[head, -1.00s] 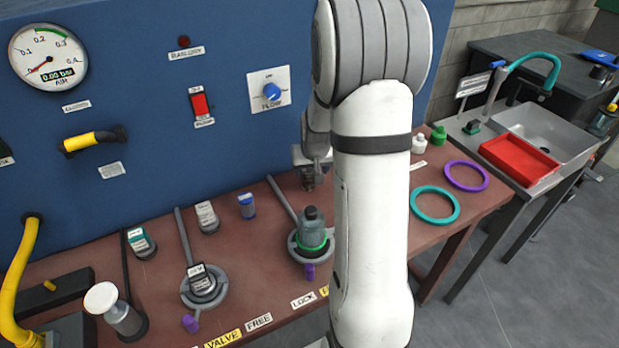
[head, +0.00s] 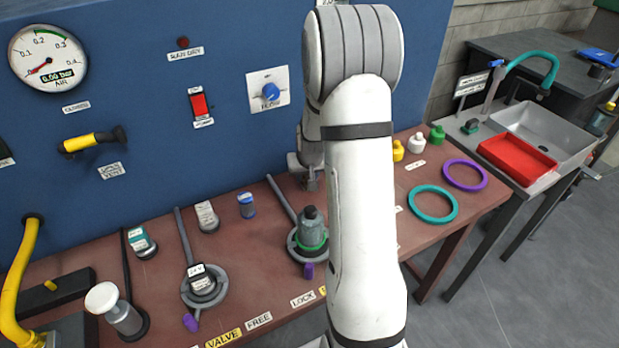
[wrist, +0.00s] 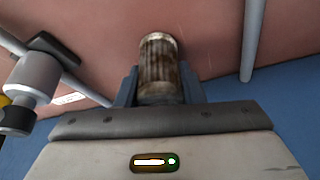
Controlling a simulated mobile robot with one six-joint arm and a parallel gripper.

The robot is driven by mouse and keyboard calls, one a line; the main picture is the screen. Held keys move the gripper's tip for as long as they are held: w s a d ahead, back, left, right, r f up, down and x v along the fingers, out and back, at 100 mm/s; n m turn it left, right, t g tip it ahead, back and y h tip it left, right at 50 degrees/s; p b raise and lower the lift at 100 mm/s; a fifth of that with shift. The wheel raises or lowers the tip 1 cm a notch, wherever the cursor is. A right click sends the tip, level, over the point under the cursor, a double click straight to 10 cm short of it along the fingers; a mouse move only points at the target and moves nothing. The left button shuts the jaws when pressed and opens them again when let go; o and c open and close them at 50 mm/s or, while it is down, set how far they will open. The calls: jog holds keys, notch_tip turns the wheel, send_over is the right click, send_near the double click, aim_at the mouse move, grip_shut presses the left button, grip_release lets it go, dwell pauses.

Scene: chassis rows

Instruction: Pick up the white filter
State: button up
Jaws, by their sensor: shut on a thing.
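My gripper (wrist: 160,92) is shut on a pleated cylindrical filter (wrist: 159,62) in the wrist view. The filter is off-white with heavy brown stains, not clean white. Its lower end is hidden between the two fingers. In the head view my gripper (head: 309,178) is near the blue panel at the back of the bench, partly hidden behind my arm. I cannot tell whether the filter touches the bench.
A grey housing with a green ring (head: 312,235) stands just in front of my gripper. A blue-capped cartridge (head: 246,206) stands to its left. A teal ring (head: 433,204) and a purple ring (head: 465,174) lie at right, near a red tray (head: 516,158).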

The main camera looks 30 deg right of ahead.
jog(key=c, duration=0.4)
notch_tip(320, 180, up, 10)
jog(key=shift+r, duration=0.1)
dwell(0.4)
